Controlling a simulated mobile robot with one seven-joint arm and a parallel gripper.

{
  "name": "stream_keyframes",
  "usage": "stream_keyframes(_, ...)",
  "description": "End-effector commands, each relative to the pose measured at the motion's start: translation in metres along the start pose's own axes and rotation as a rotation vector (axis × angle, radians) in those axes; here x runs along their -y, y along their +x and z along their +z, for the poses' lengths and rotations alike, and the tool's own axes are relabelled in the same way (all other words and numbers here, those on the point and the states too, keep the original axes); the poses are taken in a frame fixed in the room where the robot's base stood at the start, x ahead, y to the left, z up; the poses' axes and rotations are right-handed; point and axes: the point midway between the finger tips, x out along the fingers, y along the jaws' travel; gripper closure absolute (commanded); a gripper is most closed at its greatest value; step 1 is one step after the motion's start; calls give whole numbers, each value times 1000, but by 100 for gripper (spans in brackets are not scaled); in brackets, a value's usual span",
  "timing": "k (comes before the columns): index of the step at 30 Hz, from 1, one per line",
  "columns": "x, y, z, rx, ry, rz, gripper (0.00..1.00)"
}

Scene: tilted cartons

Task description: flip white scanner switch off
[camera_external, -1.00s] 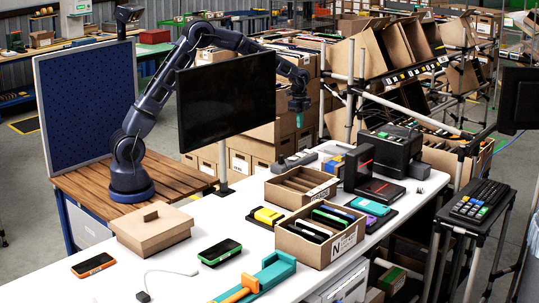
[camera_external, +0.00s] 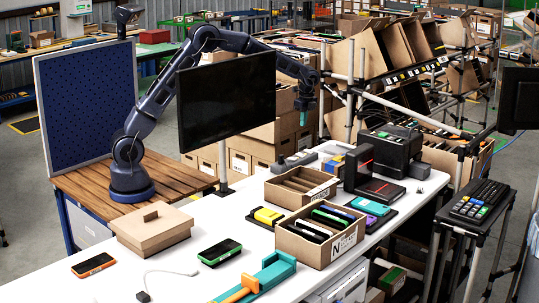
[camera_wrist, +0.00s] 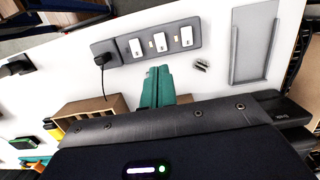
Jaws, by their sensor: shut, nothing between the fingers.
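A grey switch strip (camera_wrist: 160,42) with three white rocker switches lies on the white table in the upper middle of the wrist view. The switches are the left one (camera_wrist: 136,48), the middle one (camera_wrist: 160,42) and the right one (camera_wrist: 186,36). I cannot read any label telling which is the scanner's. In the external view the strip (camera_external: 294,162) shows partly, right of the monitor. My gripper (camera_wrist: 158,72) has teal fingers, shut and empty, pointing toward the strip and apart from it. In the external view my gripper (camera_external: 303,122) hangs above the table behind the monitor.
A black plug with a cord (camera_wrist: 102,59) sits at the strip's left end. A grey tray (camera_wrist: 234,50) lies to its right. A divided carton (camera_wrist: 72,110) stands at lower left. The black monitor (camera_external: 228,100) stands before my arm.

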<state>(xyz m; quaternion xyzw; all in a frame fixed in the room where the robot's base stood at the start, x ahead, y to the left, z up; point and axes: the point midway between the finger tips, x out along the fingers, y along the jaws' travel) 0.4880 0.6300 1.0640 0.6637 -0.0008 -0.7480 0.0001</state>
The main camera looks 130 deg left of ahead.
Motion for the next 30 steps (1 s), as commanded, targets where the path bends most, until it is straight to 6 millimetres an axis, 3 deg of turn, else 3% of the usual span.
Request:
stream_keyframes(17, 0, 7, -2, 21, -1, -1, 100)
stream_keyframes(30, -1, 78, 0, 22, -1, 3, 100)
